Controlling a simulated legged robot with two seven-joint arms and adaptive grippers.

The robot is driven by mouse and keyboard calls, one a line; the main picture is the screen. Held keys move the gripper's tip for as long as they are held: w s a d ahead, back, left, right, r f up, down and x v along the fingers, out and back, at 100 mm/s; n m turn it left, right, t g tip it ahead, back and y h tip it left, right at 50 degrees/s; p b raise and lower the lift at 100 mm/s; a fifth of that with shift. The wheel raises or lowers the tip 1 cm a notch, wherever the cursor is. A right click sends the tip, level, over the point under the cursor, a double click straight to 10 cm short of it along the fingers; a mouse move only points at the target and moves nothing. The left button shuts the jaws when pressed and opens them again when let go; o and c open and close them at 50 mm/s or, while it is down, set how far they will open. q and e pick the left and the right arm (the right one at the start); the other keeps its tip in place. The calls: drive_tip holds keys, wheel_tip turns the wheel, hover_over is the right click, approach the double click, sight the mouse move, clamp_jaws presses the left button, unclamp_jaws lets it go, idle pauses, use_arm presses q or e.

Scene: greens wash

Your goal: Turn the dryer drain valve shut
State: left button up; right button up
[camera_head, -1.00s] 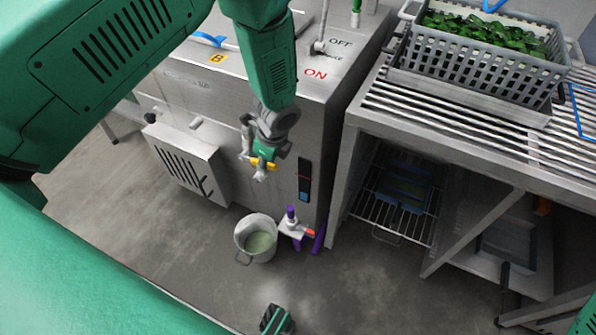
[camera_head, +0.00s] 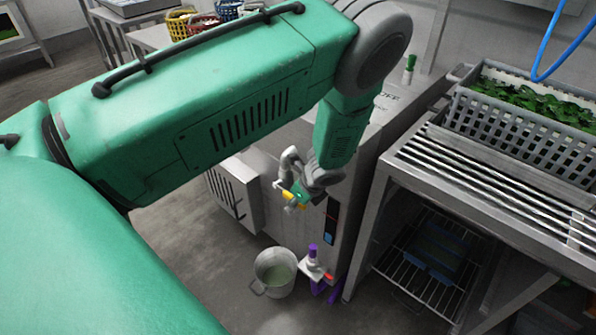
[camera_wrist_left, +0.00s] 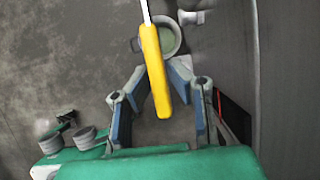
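A yellow lever handle (camera_head: 288,197) is at the front of the steel dryer (camera_head: 268,168), above the bucket, and I take it for the drain valve's handle. My left gripper (camera_head: 297,199) is at this handle. In the left wrist view, the yellow handle (camera_wrist_left: 155,75) on its thin metal rod runs lengthwise between the two blue-padded fingers of my left gripper (camera_wrist_left: 157,72). The fingers are apart, with a narrow gap beside the handle; contact is hard to tell. The valve body is largely hidden. My right gripper is not in view.
A bucket (camera_head: 264,272) stands on the floor below, beside a white fitting (camera_head: 313,270) with purple pipes and a red end. A slatted steel table (camera_head: 500,195) with a grey basket (camera_head: 515,130) of greens is to the right. Floor at the left is open.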

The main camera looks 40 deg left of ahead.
use_arm(q)
drive_tip(key=shift+o, duration=1.1)
drive_tip(key=shift+w+f, duration=0.1)
drive_tip(key=shift+r, duration=0.25)
drive_tip(key=v, duration=1.1)
drive_tip(key=shift+d+r, duration=0.2)
drive_tip(key=shift+d, duration=0.05)
